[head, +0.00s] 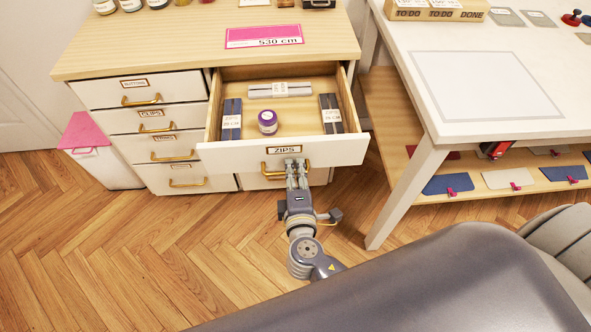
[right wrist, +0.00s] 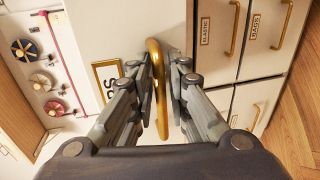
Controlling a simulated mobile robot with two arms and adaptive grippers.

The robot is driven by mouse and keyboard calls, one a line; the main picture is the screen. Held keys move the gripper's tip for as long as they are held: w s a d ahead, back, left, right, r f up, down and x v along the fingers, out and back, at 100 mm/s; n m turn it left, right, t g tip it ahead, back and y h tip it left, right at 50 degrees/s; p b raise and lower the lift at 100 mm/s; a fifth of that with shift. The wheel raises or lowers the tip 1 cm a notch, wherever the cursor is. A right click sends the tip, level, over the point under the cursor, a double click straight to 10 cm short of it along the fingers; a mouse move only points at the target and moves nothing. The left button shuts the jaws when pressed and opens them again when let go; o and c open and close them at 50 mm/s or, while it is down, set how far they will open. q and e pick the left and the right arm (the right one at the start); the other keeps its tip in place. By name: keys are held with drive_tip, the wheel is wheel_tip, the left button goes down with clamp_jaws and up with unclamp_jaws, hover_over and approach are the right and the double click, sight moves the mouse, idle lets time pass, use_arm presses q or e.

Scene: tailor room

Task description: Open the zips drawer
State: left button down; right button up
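The zips drawer (head: 230,157) is the top right drawer of the wooden-topped cabinet and is pulled well out. Its white front bears a ZIPS label. Inside lie several dark and grey zip packs (head: 280,90) and a purple-lidded jar (head: 267,122). My right gripper (head: 296,168) is at the drawer's brass handle (head: 268,166). In the right wrist view the handle (right wrist: 156,52) runs between the two close-set fingers (right wrist: 163,75), which look closed around it. The drawer label (right wrist: 108,80) is partly hidden by a finger there. My left gripper is in neither view.
A column of shut drawers (head: 155,121) stands to the left. A white table (head: 440,125) is at the right, its leg (head: 400,200) near my right arm. A pink-lidded bin (head: 90,130) stands at the far left. The wooden floor (head: 150,250) in front is clear.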

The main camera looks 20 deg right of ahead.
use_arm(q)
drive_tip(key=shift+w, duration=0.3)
use_arm(e)
drive_tip(key=v, duration=1.2)
drive_tip(key=s+d+f+m+g+y+p, duration=0.1)
drive_tip(key=s+f+g, duration=0.3)
drive_tip(key=f, duration=1)
drive_tip(key=s+d+f+g+y+p, duration=0.1)
drive_tip(key=s+f+g, duration=0.2)
drive_tip(key=f, duration=1)
use_arm(q)
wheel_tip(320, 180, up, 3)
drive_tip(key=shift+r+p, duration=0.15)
drive_tip(key=shift+p, duration=0.45)
use_arm(e)
drive_tip(key=s+d+f+m+g+y, duration=0.1)
drive_tip(key=s+d+f+m+g, duration=0.2)
drive_tip(key=s+f, duration=0.5)
drive_tip(key=s+d+f+m+g+y, duration=0.1)
drive_tip(key=s+d+f+m+g, duration=0.3)
drive_tip(key=s+f+m, duration=0.4)
drive_tip(key=s+d+f, duration=0.1)
drive_tip(key=s, duration=0.3)
drive_tip(key=shift+s+d, duration=0.35)
drive_tip(key=shift+s, duration=0.05)
